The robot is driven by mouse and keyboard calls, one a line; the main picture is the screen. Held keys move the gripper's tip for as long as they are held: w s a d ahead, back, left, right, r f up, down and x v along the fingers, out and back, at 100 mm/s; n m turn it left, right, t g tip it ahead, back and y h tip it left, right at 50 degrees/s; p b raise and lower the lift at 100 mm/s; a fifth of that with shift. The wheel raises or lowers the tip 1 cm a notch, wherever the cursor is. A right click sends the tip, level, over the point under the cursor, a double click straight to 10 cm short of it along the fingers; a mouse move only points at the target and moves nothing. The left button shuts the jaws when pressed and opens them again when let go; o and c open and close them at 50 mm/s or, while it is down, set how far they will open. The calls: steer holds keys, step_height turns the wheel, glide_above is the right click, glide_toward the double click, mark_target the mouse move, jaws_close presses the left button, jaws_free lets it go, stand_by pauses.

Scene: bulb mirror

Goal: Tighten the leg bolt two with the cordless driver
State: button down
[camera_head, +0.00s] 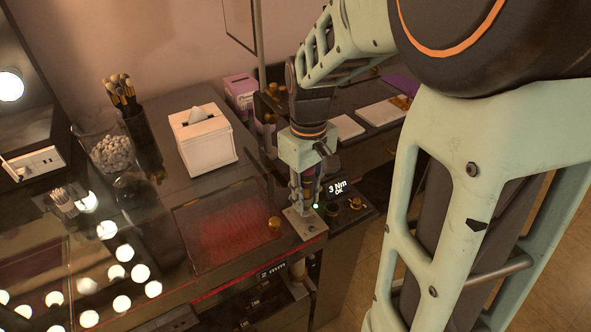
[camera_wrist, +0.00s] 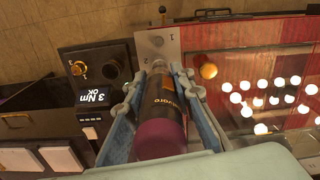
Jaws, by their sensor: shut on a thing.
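My gripper (camera_head: 304,190) is shut around the cordless driver (camera_wrist: 163,112), a black cylinder with a purple end and pale lettering. The driver's tip is over the plate's near part by the 2. The bolt there is hidden, and I cannot tell whether the tip touches it. In the head view the plate (camera_head: 304,225) lies at the counter's corner under my gripper, which mostly hides the driver.
A display (camera_head: 338,187) reads "3 Nm OK", beside brass knobs. A brass knob (camera_head: 274,223) stands left of the plate by a reddish glass panel (camera_head: 225,228). A tissue box (camera_head: 205,140), a jar (camera_head: 108,150) and brushes (camera_head: 122,90) stand farther left. White pads (camera_head: 383,112) lie behind.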

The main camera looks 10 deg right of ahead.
mark_target(307, 175)
steer(key=shift+r+p, duration=0.85)
steer(key=shift+r, duration=0.1)
stand_by(0.7)
steer(key=shift+r+p, duration=1.8)
steer(key=shift+r, duration=0.4)
